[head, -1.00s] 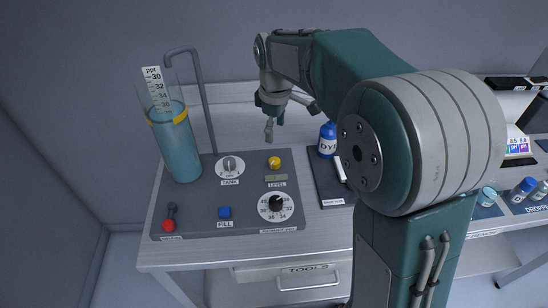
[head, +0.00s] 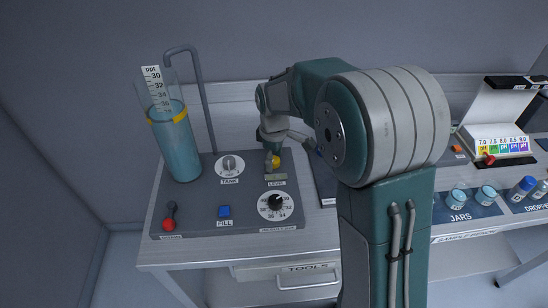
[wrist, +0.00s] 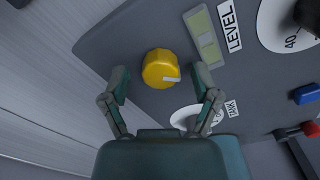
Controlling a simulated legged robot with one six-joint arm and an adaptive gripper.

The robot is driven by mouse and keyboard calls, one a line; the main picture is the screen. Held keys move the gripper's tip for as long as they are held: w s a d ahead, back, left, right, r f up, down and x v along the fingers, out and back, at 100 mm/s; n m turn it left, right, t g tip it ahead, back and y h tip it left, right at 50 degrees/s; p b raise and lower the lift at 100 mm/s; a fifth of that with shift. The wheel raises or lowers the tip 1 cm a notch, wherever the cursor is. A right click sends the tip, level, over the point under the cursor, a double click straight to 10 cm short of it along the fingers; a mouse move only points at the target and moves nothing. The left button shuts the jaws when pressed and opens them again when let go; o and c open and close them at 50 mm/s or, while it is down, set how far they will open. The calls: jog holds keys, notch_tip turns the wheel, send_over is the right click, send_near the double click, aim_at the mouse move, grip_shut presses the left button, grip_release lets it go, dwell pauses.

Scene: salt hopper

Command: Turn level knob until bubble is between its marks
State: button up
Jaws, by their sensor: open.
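The yellow level knob (wrist: 161,69) has a pale pointer mark and sits on the grey panel. My gripper (wrist: 162,82) is open in the wrist view, with its fingers on either side of the knob's near edge; contact cannot be told. In the head view my gripper (head: 270,157) hangs over the knob (head: 275,162) and partly covers it. The level vial (wrist: 205,38) is a pale greenish strip beside the LEVEL label (wrist: 229,25); it also shows in the head view (head: 276,177). The bubble and its marks are too small to make out.
The grey panel (head: 190,200) also carries the TANK dial (head: 229,167), a black-knobbed dial (head: 275,203), the blue FILL button (head: 224,211) and a red-tipped lever (head: 169,220). A water cylinder (head: 175,145) stands at the panel's back left. Jars (head: 457,196) are at the right.

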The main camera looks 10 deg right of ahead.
grip_shut()
jog(key=shift+m, duration=1.3)
grip_release()
